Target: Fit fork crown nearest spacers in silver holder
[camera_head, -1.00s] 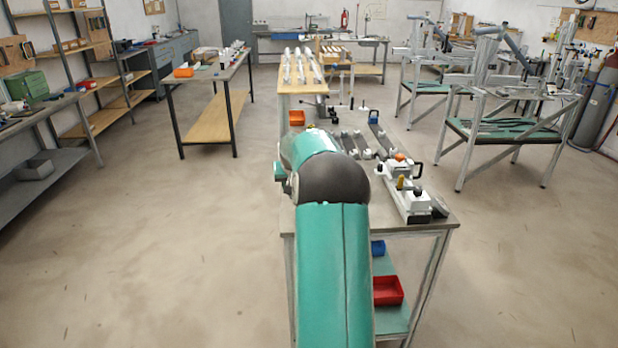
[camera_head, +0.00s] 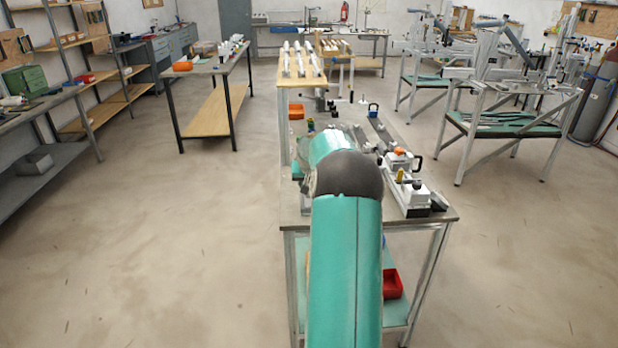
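The workbench (camera_head: 437,216) with the jig parts stands straight ahead of me, partly behind my teal arm. A white and dark fixture (camera_head: 417,197) sits at its near right edge. A white piece with an orange top (camera_head: 399,158) and a dark handle is just behind it. Dark rails (camera_head: 385,133) run toward the back of the bench. I cannot make out the fork crown, the spacers or the silver holder for certain at this size. My gripper is hidden behind my arm.
A wooden-topped table (camera_head: 310,80) with silver tubes stands beyond the bench. Green-shelved frame stands (camera_head: 505,122) are at right. A table with a low wooden shelf (camera_head: 216,110) is at left. A red bin (camera_head: 392,284) is on the bench's lower shelf. The floor at left is clear.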

